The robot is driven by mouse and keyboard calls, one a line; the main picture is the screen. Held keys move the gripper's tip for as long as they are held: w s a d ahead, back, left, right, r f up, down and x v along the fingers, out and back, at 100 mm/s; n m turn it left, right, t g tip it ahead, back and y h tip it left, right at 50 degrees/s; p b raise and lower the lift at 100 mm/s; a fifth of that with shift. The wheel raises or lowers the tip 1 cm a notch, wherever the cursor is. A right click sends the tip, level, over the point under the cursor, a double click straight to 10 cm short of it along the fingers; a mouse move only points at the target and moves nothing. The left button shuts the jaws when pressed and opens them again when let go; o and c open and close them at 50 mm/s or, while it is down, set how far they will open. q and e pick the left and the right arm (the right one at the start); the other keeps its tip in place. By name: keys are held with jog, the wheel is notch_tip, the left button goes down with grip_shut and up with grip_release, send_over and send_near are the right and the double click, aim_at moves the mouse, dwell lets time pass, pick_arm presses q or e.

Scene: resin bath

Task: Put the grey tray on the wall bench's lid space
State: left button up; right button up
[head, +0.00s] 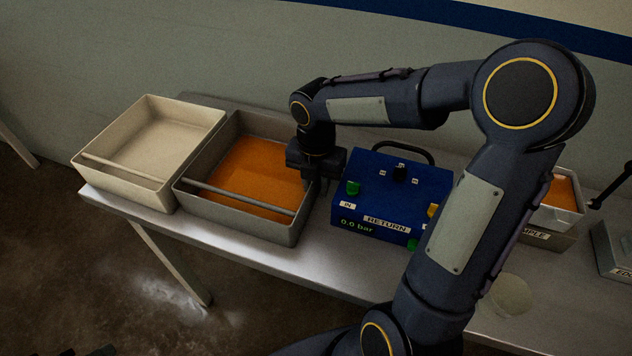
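The grey tray (233,222) stands on the metal bench along the wall, left of centre. It holds orange liquid and a grey bar lies across its front part. My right gripper (318,186) points down at the tray's right wall, between the tray and the blue box. Its fingertips are dark and partly hidden, so I cannot tell whether they are closed on that wall. My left gripper is not clearly seen; only a dark sliver shows at the bottom left edge. I cannot make out a marked lid space.
A cream tray (128,188) with a bar stands close left of the grey tray. A blue box (375,222) marked "RETURN" stands to the right. A labelled container (556,217) with orange contents and a grey box (612,248) stand farther right. The bench's front strip (270,255) is bare.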

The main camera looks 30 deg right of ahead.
jog(key=shift+r, duration=0.1)
notch_tip(320, 180, up, 7)
jog(key=shift+p, duration=0.4)
jog(key=shift+r, duration=0.25)
jog(key=s+a+m+t+y, duration=0.2)
jog(key=s+m, duration=0.6)
jog(key=m, duration=0.6)
jog(key=s+a+m+t+y, duration=0.1)
jog(key=s+a+m+t, duration=0.1)
jog(key=s+m, duration=0.7)
jog(key=shift+f+m+t+y, duration=0.45)
jog(key=shift+m+t, duration=0.35)
jog(key=shift+m, duration=1.6)
